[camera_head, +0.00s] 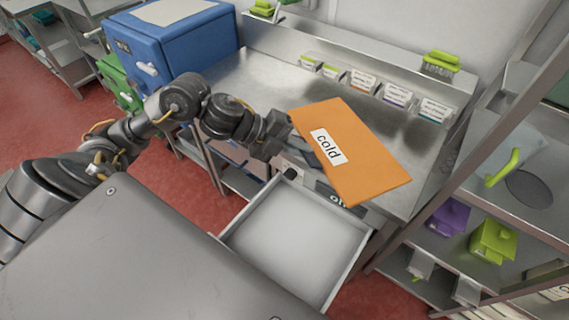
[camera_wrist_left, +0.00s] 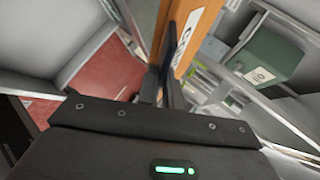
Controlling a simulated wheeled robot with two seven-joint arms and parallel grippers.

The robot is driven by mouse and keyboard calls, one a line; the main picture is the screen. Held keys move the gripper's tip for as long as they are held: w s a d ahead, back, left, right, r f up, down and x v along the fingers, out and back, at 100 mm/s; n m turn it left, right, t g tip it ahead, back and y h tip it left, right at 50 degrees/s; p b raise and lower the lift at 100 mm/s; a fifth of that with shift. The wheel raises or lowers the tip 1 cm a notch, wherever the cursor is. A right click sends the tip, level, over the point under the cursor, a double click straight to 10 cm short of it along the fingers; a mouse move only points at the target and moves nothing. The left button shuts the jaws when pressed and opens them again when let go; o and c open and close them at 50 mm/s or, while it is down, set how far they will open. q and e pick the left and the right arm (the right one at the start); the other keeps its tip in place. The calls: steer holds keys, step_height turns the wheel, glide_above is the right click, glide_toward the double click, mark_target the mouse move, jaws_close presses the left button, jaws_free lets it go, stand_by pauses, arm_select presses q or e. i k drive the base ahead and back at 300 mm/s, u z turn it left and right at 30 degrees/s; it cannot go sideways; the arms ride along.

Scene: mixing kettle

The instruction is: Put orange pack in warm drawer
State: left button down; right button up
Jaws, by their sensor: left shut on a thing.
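The orange pack (camera_head: 362,155), a flat slab with a white label reading "cold", is held in the air by my left gripper (camera_head: 296,140). The gripper is shut on the pack's left edge. In the left wrist view, the orange pack (camera_wrist_left: 185,35) stands between the fingers of my left gripper (camera_wrist_left: 168,75). An open drawer (camera_head: 297,235) below and left of the pack is pulled out from under the steel counter and looks empty. A label on its front is partly hidden by the pack, so I cannot read it fully. My right gripper is not in view.
The steel counter (camera_head: 270,85) carries several small labelled boxes (camera_head: 362,82) and a green brush (camera_head: 440,65) along its back. A blue cooler box (camera_head: 170,45) stands at the left. A metal shelf rack with purple and green containers (camera_head: 492,240) stands close at the right.

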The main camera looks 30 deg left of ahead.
mark_target(309, 234)
steer(key=u, duration=1.2)
steer(key=k, duration=0.9)
steer(key=z, duration=1.35)
